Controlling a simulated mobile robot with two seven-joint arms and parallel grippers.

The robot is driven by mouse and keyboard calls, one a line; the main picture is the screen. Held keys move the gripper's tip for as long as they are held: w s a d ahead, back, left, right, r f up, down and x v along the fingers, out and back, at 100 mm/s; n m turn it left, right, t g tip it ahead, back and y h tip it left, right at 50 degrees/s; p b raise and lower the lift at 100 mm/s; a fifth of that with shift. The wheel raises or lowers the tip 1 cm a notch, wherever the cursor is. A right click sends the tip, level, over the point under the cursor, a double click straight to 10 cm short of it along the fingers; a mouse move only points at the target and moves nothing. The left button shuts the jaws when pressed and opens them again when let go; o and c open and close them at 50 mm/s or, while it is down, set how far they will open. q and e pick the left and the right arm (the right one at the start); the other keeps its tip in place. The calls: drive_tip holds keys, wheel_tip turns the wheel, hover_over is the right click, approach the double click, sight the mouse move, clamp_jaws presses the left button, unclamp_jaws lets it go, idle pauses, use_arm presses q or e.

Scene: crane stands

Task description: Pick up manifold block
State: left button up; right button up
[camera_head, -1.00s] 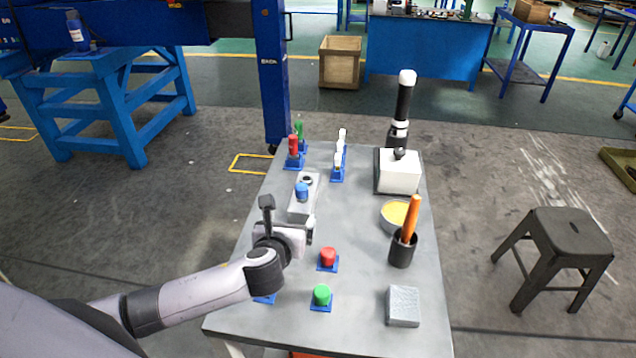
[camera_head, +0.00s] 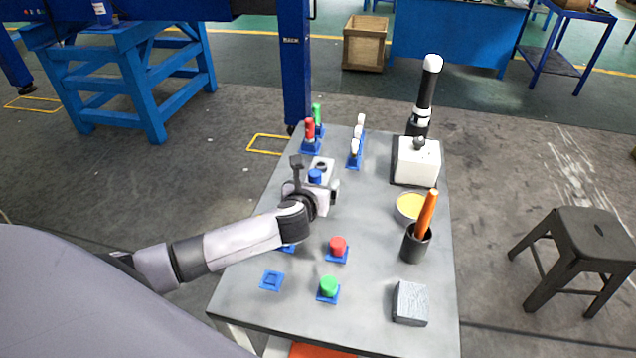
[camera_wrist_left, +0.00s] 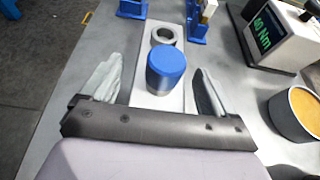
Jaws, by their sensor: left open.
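A pale silver block (camera_head: 323,164) lies on the grey table at left, with a dark round ring and a blue cap on top; it looks like the manifold block. In the left wrist view the block (camera_wrist_left: 151,101) runs lengthwise away from me, its blue cap (camera_wrist_left: 166,70) nearest and the ring (camera_wrist_left: 163,36) beyond. My left gripper (camera_head: 318,190) is open over the block's near end, one finger on each side, and hides that part in the head view. In the left wrist view the gripper (camera_wrist_left: 157,68) holds nothing. My right gripper is not seen.
A red button (camera_head: 338,246), a green button (camera_head: 328,288) and an empty blue base (camera_head: 271,281) stand nearer. Right are a grey rough block (camera_head: 410,304), a black cup (camera_head: 414,250) with an orange handle, a yellow-filled bowl (camera_head: 410,207) and a white meter box (camera_head: 417,164). Blue stands line the back.

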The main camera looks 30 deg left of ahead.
use_arm(q)
drive_tip(key=shift+w+a+f, duration=0.15)
drive_tip(key=shift+w+f, duration=0.1)
drive_tip(key=shift+w, duration=0.25)
drive_tip(key=c, duration=1.5)
drive_tip(key=shift+w+r, duration=0.1)
drive_tip(key=shift+r, duration=0.15)
clamp_jaws()
